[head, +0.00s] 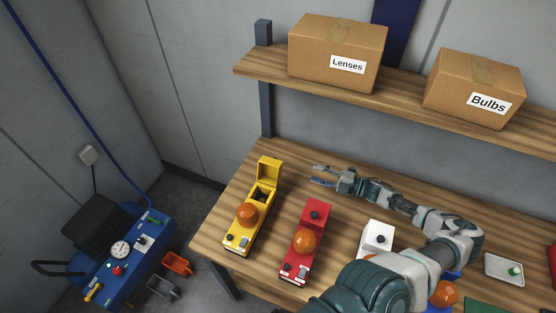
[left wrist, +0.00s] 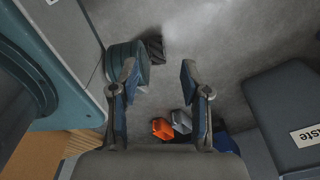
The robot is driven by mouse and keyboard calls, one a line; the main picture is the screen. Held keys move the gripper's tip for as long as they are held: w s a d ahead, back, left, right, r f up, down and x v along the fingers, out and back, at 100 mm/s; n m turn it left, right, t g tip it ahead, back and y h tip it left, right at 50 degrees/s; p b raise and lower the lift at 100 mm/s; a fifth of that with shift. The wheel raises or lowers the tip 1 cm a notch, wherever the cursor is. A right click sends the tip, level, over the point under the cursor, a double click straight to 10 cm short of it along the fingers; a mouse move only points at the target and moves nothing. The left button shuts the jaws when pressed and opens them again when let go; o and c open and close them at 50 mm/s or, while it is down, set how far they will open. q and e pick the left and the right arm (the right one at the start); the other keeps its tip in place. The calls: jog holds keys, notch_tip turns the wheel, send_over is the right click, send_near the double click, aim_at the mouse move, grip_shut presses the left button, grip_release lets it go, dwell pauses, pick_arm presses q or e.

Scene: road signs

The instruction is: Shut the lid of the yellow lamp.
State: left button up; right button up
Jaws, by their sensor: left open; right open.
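The yellow lamp (head: 235,238) stands on the workbench at the left, with an orange dome on it. Its lid (head: 269,168) at the far end stands up open, showing a dark compartment beneath. My right gripper (head: 317,175) is open and empty, to the right of the lid and apart from it, its fingers pointing left. My left gripper (left wrist: 158,72) is open and empty in the left wrist view, with grey floor beyond it. It does not show in the head view.
A red lamp (head: 307,225) stands to the right of the yellow one, and a white one (head: 377,236) farther right. A shelf (head: 400,82) above the bench (head: 215,230) carries two cardboard boxes. A blue machine (head: 125,255) stands on the floor left of the bench.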

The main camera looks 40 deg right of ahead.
jog(key=b, duration=0.2)
send_near(275, 160)
notch_tip(275, 160, down, 3)
jog(key=d, duration=0.2)
jog(key=b+x, duration=0.1)
jog(key=x, duration=1)
jog(key=shift+w+d, duration=0.15)
jog(key=shift+w, duration=0.1)
jog(key=shift+w+a, duration=0.35)
jog(key=shift+w, duration=0.05)
pick_arm(q)
jog(key=f, duration=0.1)
jog(key=w+f, duration=0.1)
jog(key=a+f, duration=0.1)
jog(key=shift+w+f, duration=0.2)
jog(key=shift+f, duration=0.1)
pick_arm(e)
jog(key=shift+d, duration=0.2)
jog(key=shift+d+f, duration=0.1)
jog(key=shift+c, duration=0.9)
jog(key=shift+d, duration=0.1)
grip_shut()
pick_arm(q)
jog(key=shift+s+d, duration=0.35)
jog(key=shift+s, duration=0.05)
